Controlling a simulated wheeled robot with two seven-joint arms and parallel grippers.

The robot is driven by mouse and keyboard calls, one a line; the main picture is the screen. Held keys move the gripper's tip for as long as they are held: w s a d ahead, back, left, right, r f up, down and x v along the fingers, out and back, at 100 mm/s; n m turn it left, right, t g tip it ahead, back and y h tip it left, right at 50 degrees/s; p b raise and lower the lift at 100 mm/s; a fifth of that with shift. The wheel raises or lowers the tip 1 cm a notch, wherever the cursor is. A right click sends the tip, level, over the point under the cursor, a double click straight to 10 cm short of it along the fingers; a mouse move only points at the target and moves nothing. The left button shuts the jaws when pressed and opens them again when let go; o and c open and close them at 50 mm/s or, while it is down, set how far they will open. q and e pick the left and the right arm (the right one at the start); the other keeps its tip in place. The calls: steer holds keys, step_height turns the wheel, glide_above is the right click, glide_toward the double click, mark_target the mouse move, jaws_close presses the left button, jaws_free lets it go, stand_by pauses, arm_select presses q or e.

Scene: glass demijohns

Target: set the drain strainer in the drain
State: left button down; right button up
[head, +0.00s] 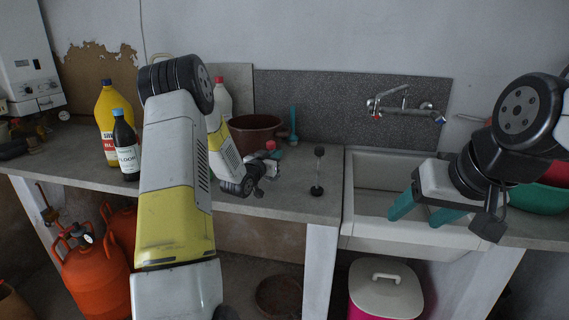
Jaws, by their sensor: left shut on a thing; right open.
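My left gripper (271,163) is above the counter left of the sink, pointing away from me. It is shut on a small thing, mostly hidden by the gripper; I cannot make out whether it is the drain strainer. A small red patch shows just beyond the gripper. My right gripper (425,212) is open and empty, its two teal fingers pointing down over the pale sink (374,180). The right gripper and arm cover part of the basin. I cannot make out the drain in it.
A dark upright rod with a round base (317,190) stands on the counter (285,205) by the sink's left edge. A brown pot (254,130) is behind the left gripper. A yellow bottle (107,105) and dark bottle (125,150) stand left. A tap (405,106) overhangs the sink.

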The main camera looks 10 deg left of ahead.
arm_select(q)
steer(key=shift+w+a+f, duration=0.1)
steer(key=shift+w+f, duration=0.05)
steer(key=shift+f, duration=0.65)
steer(key=shift+w+a+f, duration=0.1)
steer(key=shift+f, duration=0.65)
steer(key=shift+f, duration=0.2)
steer(key=c, duration=1.5)
jaws_free()
steer(key=shift+c, duration=0.2)
